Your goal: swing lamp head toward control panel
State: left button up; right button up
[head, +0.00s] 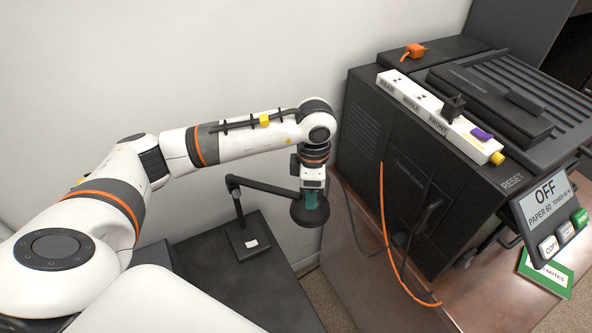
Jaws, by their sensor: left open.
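The black lamp stands on a dark side table, with its square base (246,238) at the left and its thin arm (262,187) reaching right. The dark round lamp head (309,217) hangs at the arm's right end. My left gripper (311,200) points down right at the lamp head, with a teal part showing against it. It is open; whether the fingers touch the head I cannot tell. The control panel (546,208) is at the far right on the black copier, its screen reading OFF. My right gripper is not in view.
The black copier (390,160) stands on a brown wooden table (360,275) right of the lamp. A white power strip (440,117) lies on top. An orange cable (383,215) and black cords hang at the copier's front. A green-edged note card (545,271) lies below the panel.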

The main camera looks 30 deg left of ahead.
pick_arm(q)
jog(key=shift+r+p, duration=1.6)
jog(key=shift+r, duration=1.75)
